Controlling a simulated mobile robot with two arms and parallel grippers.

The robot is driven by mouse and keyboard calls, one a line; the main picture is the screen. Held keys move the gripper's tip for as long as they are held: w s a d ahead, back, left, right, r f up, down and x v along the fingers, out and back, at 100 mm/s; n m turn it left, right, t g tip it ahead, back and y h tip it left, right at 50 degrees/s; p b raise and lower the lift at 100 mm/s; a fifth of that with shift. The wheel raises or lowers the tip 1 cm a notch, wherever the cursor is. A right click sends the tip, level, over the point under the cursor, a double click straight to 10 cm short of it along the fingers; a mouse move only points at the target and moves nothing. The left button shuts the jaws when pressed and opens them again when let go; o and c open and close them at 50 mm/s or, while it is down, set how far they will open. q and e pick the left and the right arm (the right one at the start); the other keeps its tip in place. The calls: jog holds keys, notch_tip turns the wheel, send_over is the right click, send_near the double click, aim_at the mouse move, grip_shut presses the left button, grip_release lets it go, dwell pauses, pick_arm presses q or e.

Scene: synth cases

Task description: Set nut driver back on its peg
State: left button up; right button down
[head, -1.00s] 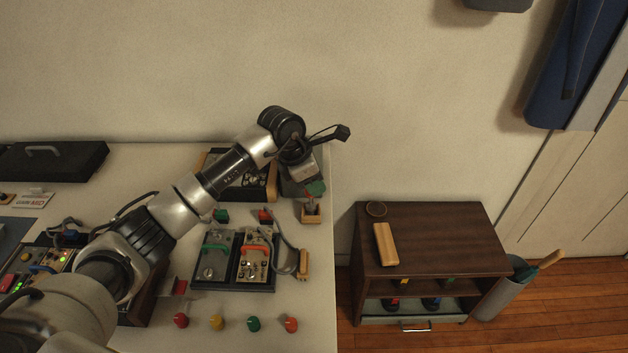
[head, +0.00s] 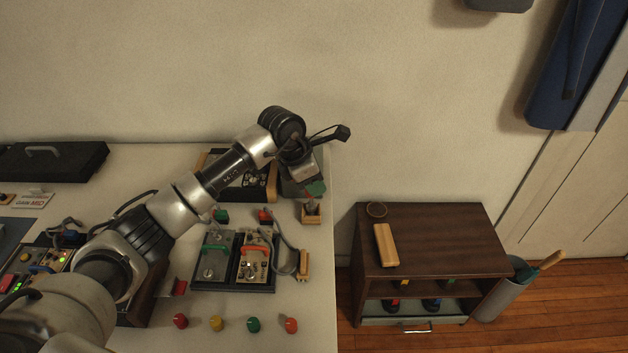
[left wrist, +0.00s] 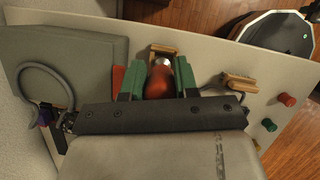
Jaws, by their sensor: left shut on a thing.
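The nut driver shows in the left wrist view as a red-orange handle (left wrist: 158,82) between green fingers. My left gripper (left wrist: 158,72) is shut on it. In the head view the green fingertips (head: 315,188) are just above a small wooden holder (head: 311,217) near the table's right edge. The holder's light wooden edge (left wrist: 164,48) also shows just beyond the handle in the left wrist view. The driver's lower end is hidden, so I cannot tell whether it is in the holder or above it. My right gripper is not in view.
Two control panels (head: 234,285) with green and orange handles sit on the white table (head: 313,330). A cable runs to a wooden block (head: 304,264). Several coloured knobs line the front. A dark brown cabinet (head: 450,235) stands on the floor to the right.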

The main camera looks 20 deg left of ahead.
pick_arm(q)
jog(key=shift+f+b, duration=0.75)
jog(key=shift+f, duration=0.3)
jog(key=o, duration=1)
jog(key=shift+c, duration=0.2)
jog(key=shift+r, duration=0.1)
